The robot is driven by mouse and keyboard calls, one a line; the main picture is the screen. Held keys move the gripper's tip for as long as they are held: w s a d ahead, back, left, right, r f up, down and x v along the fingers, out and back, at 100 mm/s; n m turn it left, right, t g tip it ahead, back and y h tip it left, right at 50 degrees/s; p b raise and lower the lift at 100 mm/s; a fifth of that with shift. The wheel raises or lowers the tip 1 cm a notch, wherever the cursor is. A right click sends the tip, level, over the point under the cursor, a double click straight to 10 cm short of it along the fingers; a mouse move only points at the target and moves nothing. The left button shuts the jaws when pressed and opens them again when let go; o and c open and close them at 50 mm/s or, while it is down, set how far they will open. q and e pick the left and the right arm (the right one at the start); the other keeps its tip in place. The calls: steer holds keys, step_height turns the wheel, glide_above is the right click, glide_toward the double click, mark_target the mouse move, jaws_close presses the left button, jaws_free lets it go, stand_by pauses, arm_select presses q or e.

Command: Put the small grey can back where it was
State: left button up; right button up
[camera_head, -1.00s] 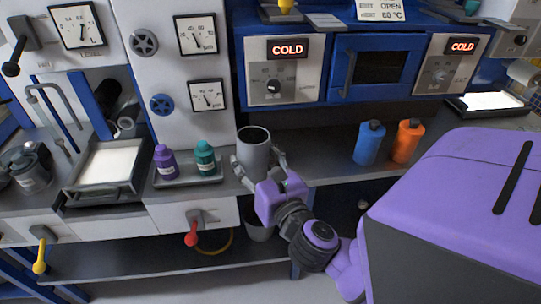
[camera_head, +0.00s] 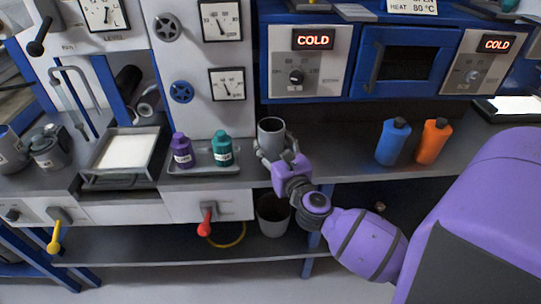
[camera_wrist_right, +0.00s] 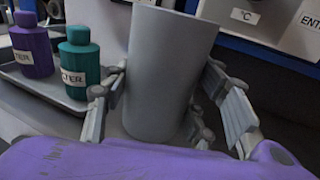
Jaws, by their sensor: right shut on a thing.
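The small grey can (camera_head: 270,132) is upright and open at the top, just right of the small bottle tray in the head view. It fills the middle of the right wrist view (camera_wrist_right: 165,75). My right gripper (camera_head: 280,158) is shut on it, with a finger on each side in the right wrist view (camera_wrist_right: 165,100). The can is over or on the counter (camera_head: 345,150); its bottom is hidden by the gripper, so I cannot tell whether it touches. My left gripper is not in view.
A small tray (camera_head: 204,168) with a purple bottle (camera_head: 182,152) and a teal bottle (camera_head: 222,150) is close on the left. Blue (camera_head: 391,143) and orange (camera_head: 433,142) bottles stand to the right, with clear counter between. A grey bin (camera_head: 273,217) is on the lower shelf.

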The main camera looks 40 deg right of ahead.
mark_target(272, 154)
steer(key=f, duration=0.2)
steer(key=f+b, duration=0.1)
steer(key=f, duration=0.1)
steer(key=shift+w+d, duration=0.2)
steer(key=shift+w, duration=0.2)
steer(key=shift+r, duration=0.1)
steer(key=shift+f+b, duration=0.25)
steer(key=shift+b, duration=0.1)
steer(key=o, duration=1.4)
steer(key=shift+c, duration=0.2)
steer(key=shift+o, duration=1)
